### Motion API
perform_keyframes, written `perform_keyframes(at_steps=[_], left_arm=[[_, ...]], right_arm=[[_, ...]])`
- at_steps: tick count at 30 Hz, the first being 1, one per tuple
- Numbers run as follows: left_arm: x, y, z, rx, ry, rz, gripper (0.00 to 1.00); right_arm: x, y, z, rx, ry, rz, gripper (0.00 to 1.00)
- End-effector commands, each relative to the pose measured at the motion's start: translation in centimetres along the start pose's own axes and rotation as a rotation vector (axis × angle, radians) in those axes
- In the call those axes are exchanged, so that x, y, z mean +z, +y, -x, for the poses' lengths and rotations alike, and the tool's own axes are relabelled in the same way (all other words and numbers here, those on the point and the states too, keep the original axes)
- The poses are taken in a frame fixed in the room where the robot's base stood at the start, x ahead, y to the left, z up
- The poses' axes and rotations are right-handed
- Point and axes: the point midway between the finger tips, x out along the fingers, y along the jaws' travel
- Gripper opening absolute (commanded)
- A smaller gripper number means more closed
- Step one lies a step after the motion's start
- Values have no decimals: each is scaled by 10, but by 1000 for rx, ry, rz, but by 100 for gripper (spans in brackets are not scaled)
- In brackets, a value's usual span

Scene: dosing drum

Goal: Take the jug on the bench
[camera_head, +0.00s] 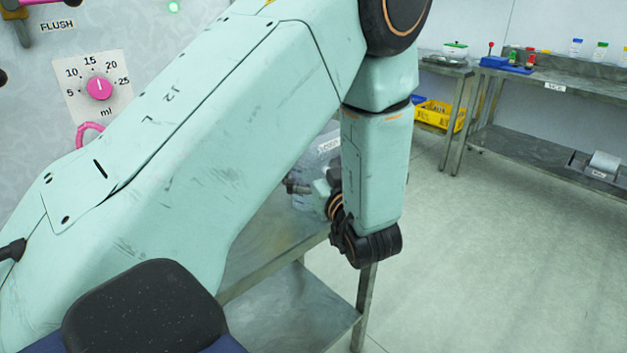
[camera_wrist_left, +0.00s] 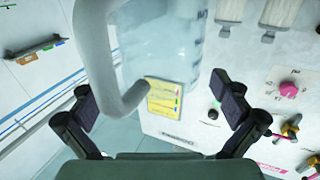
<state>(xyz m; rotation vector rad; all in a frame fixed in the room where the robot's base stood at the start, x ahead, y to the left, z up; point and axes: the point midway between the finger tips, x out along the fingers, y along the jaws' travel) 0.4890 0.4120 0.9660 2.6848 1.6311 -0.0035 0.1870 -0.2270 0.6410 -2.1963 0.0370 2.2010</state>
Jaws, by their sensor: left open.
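The jug (camera_wrist_left: 165,40) is a clear, translucent vessel with a thick pale handle (camera_wrist_left: 97,60). In the left wrist view it fills the top middle, ahead of my left gripper (camera_wrist_left: 156,98). The gripper's two dark fingers are spread wide, with the handle's lower bend showing between them. In the head view the jug (camera_head: 329,143) stands on the steel bench (camera_head: 262,245), mostly hidden behind my left arm. My left gripper (camera_head: 300,188) is beside it, partly covered by the arm. I cannot tell whether a finger touches the jug. My right gripper is not in view.
A machine panel with a pink dial (camera_head: 99,88) stands at the left, close to my arm. A steel side bench (camera_head: 560,80) with bottles, a blue holder (camera_head: 505,65) and a yellow crate (camera_head: 440,115) stands at the back right. The floor between is clear.

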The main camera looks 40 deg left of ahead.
Motion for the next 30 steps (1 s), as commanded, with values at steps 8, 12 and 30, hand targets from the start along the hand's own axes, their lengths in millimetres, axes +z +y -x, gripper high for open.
perform_keyframes(at_steps=[8, 12, 30], left_arm=[[0, -1, 3, 0, 0, 0, 100], [0, -1, 4, -1, 0, 0, 94], [0, -1, 2, -1, 0, -1, 43]], right_arm=[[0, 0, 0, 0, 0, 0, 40], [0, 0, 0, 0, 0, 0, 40], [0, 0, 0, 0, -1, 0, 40]])
